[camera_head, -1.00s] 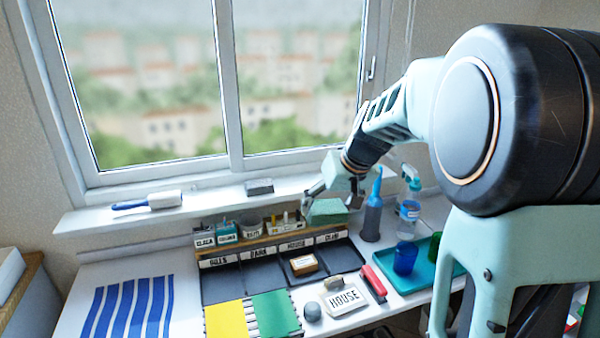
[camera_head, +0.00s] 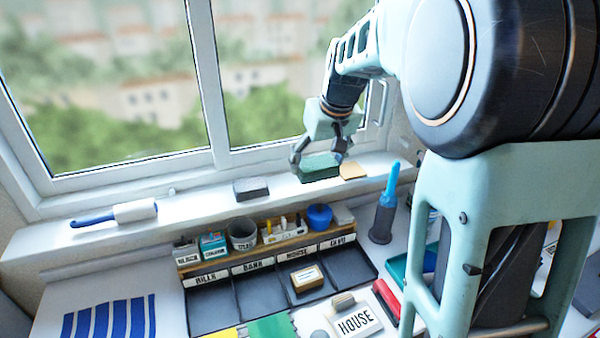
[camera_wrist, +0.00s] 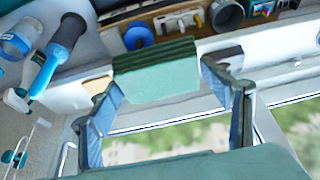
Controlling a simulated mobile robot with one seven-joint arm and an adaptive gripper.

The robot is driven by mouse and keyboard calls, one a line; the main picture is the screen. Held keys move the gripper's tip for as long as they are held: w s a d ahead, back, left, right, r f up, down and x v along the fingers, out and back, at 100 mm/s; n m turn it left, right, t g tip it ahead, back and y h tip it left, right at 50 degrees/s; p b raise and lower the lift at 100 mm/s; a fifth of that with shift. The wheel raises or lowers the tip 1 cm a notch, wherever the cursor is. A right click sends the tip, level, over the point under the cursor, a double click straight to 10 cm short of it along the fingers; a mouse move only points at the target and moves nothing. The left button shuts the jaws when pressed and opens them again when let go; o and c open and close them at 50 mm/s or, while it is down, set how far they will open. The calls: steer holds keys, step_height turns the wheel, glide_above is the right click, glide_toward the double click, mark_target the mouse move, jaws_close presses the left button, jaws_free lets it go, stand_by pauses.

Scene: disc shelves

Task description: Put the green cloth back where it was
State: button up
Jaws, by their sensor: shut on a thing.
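The green cloth (camera_head: 320,169) is a folded, thick rectangular stack. My gripper (camera_head: 321,156) is shut on it, with one finger at each end. The cloth is at the window sill (camera_head: 215,200), right of the dark grey block; I cannot tell whether it touches the sill. In the wrist view the green cloth (camera_wrist: 157,78) lies level between the two fingers of my gripper (camera_wrist: 160,82), its layered edge facing the desk organiser. A tan flat piece (camera_head: 352,171) lies on the sill just right of the cloth; part of it also shows in the wrist view (camera_wrist: 97,85).
A dark grey block (camera_head: 251,189) and a blue-handled roller (camera_head: 115,214) lie on the sill. The sill between block and cloth is clear.

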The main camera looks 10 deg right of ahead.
steer(key=shift+w, duration=0.55)
steer(key=w+f+p, duration=0.1)
steer(key=w+f, duration=0.1)
steer(key=w, duration=0.2)
steer(key=w+f+p, duration=0.1)
steer(key=w+f, duration=0.2)
steer(key=w, duration=0.1)
steer(key=w+f+p, duration=0.1)
steer(key=w+f, duration=0.2)
steer(key=w, duration=0.1)
steer(key=shift+w+a+f, duration=0.15)
steer(key=shift+a+f, duration=0.05)
steer(key=shift+a, duration=0.2)
steer(key=shift+w+f, duration=0.65)
steer(key=shift+f, duration=1.7)
steer(key=o, duration=1)
